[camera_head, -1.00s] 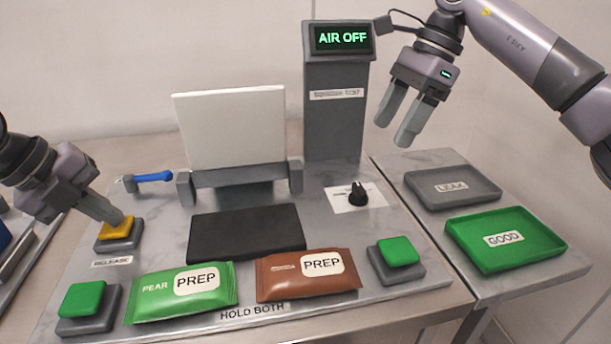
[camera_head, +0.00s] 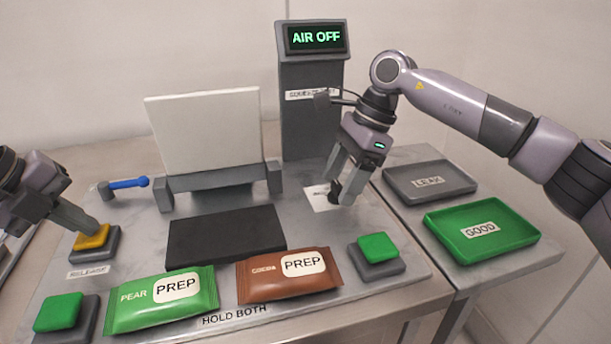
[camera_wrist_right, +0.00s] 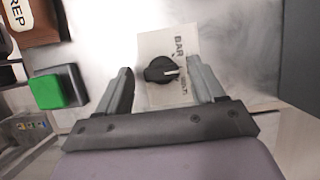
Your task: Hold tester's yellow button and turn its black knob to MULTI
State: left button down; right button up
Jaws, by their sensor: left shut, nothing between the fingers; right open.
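The yellow button (camera_head: 92,237) sits on a grey base marked RELEASE at the left of the tester. My left gripper (camera_head: 88,226) is shut and empty, its fingertips at the yellow button's top. The black knob (camera_head: 336,188) is partly hidden by my right gripper (camera_head: 345,192) in the head view. In the right wrist view, the knob (camera_wrist_right: 161,69) with a white pointer line lies between the open fingers, with gaps on both sides. Its white label (camera_wrist_right: 158,42) reads BAR at one end; the other word is partly hidden. The display (camera_head: 317,38) reads AIR OFF.
Green buttons (camera_head: 378,247) (camera_head: 58,312) stand at the front corners. A green PEAR pouch (camera_head: 128,295) and a brown COCOA pouch (camera_head: 262,280) lie between them. A blue-handled lever (camera_head: 130,183) is at back left. A LEAK tray (camera_head: 455,187) and GOOD tray (camera_head: 520,240) stand right.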

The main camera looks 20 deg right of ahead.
pick_arm(q)
jog(key=shift+f, duration=0.4)
pick_arm(e)
jog(key=c, duration=1.1)
jog(key=shift+o, duration=0.2)
